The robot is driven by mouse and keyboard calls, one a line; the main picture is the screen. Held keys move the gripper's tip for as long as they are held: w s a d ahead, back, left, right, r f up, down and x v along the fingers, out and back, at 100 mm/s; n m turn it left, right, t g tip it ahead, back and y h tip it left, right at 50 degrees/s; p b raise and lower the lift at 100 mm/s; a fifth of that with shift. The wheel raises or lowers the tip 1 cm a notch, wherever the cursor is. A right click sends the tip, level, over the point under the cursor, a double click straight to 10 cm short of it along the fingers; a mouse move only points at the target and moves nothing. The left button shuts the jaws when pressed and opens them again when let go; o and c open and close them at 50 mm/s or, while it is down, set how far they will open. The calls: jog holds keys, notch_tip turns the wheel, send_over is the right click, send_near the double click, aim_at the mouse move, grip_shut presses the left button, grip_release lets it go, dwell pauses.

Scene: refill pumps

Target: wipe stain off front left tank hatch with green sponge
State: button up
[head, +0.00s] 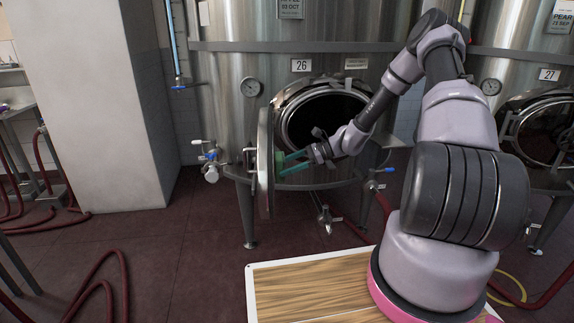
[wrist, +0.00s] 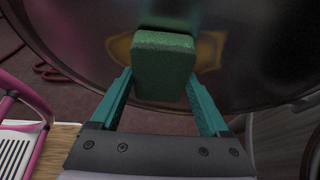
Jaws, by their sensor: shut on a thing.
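The front left tank (head: 228,100), marked 26, has its round hatch door (head: 264,165) swung open toward me, seen almost edge-on in the head view. My gripper (head: 282,163) is at the inner face of that door. In the wrist view my gripper (wrist: 163,88) is shut on the green sponge (wrist: 163,65), which is at the door's shiny face (wrist: 255,75). I cannot tell whether it touches. A yellowish-brown stain (wrist: 122,48) shows on both sides of the sponge; its middle is hidden behind the sponge.
The tank's dark hatch opening (head: 325,125) is right of the door. Valves (head: 210,160) stick out left of the door. A second tank (head: 545,90), marked 27, stands at the right. A white pillar (head: 95,110) and red hoses (head: 105,275) are at the left.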

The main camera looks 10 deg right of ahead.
aim_at(284, 160)
jog(key=shift+s+a, duration=0.6)
jog(key=shift+s, duration=3)
jog(key=shift+w+a+r, duration=0.1)
jog(key=shift+w+r, duration=0.65)
jog(key=shift+w, duration=0.3)
jog(key=shift+w+a+r, duration=0.1)
jog(key=shift+w+r, duration=0.6)
jog(key=shift+w, duration=0.3)
jog(key=shift+w+d+r, duration=0.1)
jog(key=shift+w+d, duration=0.05)
jog(key=shift+w, duration=1.1)
jog(key=shift+w+d, duration=0.1)
jog(key=shift+w, duration=1.1)
jog(key=w+d, duration=0.1)
jog(key=w, duration=0.5)
jog(key=shift+w, duration=0.2)
jog(key=s+a, duration=0.1)
jog(key=s, duration=1.4)
jog(key=shift+s+a, duration=0.2)
jog(key=shift+a, duration=0.1)
